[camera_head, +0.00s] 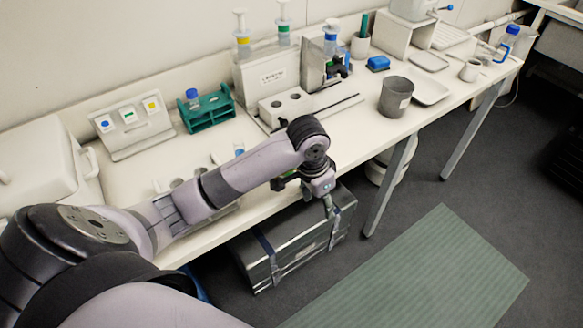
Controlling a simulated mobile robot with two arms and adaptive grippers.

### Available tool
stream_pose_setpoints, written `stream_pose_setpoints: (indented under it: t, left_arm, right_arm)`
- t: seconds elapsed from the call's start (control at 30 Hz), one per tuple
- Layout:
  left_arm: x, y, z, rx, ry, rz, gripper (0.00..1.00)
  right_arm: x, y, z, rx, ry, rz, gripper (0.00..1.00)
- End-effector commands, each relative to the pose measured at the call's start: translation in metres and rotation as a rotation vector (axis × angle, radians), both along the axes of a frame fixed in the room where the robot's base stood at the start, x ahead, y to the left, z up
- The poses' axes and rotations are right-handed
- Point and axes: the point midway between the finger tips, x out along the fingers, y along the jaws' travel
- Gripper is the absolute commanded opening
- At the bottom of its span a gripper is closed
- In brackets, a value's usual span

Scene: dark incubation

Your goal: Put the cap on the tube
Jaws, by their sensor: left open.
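A tube with a blue top (192,98) stands upright in a green rack (213,112) on the bench; I cannot tell whether that top is a separate cap. A small blue item (239,150), possibly a cap, shows just behind my left forearm, which hides part of the area around it. My left gripper (333,208) is open, points downward and hangs in front of the bench's front edge, over the silver case on the floor. It is well to the right of the rack and apart from it. My right gripper is out of view.
A sloped stand with coloured squares (131,127) is left of the rack. A white block with holes (284,110) and a grey beaker (395,97) are on the bench to the right. A silver case (290,245) and a green mat (420,270) lie on the floor.

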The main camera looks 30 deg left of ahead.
Motion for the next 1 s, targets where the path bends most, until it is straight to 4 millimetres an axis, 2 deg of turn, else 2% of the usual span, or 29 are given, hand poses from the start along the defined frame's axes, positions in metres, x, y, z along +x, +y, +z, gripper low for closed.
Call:
stream_pose_setpoints:
  t: [0.03,0.17,0.3,0.5,0.6,0.77,1.0]
  left_arm:
    - [0.009,0.009,0.012,0.018,0.003,0.006,0.52]
    - [0.026,0.032,0.042,0.05,0.033,0.031,0.52]
    - [0.041,0.062,0.083,0.083,0.066,0.078,0.52]
    - [0.051,0.101,0.141,0.108,0.112,0.159,0.52]
    - [0.052,0.114,0.162,0.109,0.126,0.191,0.52]
    - [0.051,0.125,0.18,0.107,0.14,0.219,0.52]
    - [0.05,0.127,0.183,0.106,0.144,0.224,0.52]
  right_arm:
    - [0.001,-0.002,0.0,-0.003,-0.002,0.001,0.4]
    - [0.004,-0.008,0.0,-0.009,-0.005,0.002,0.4]
    - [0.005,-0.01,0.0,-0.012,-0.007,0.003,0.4]
    - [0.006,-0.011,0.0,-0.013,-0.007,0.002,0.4]
    - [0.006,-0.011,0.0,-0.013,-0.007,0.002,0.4]
    - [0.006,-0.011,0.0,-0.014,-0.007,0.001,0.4]
    - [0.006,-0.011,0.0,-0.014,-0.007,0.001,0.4]
